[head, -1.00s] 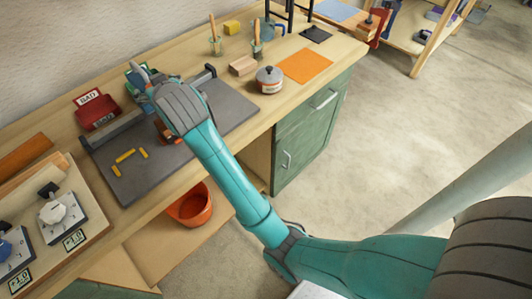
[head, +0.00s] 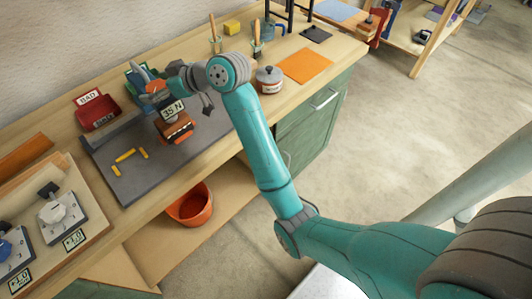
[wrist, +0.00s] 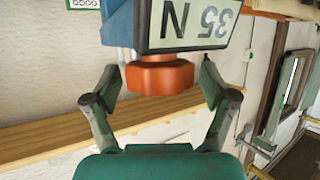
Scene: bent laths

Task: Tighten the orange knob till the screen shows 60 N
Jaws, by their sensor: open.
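The orange knob (wrist: 160,78) sits against the blue-grey screen housing in the wrist view, with the screen (wrist: 193,22) upside down there and reading 35 N. In the head view the knob (head: 155,87) is a small orange patch just above the screen (head: 172,111), which also reads 35 N. My gripper (wrist: 162,72) is open, with one finger on each side of the knob and visible gaps between. In the head view my wrist comes in from the right and hides part of the device.
The device stands on a dark grey mat (head: 150,178) with several yellow pieces (head: 125,156). A red bin marked BAD (head: 97,110) stands to the left. A brown block (head: 175,130) is close in front of the screen. A lidded tin (head: 269,80) stands to the right.

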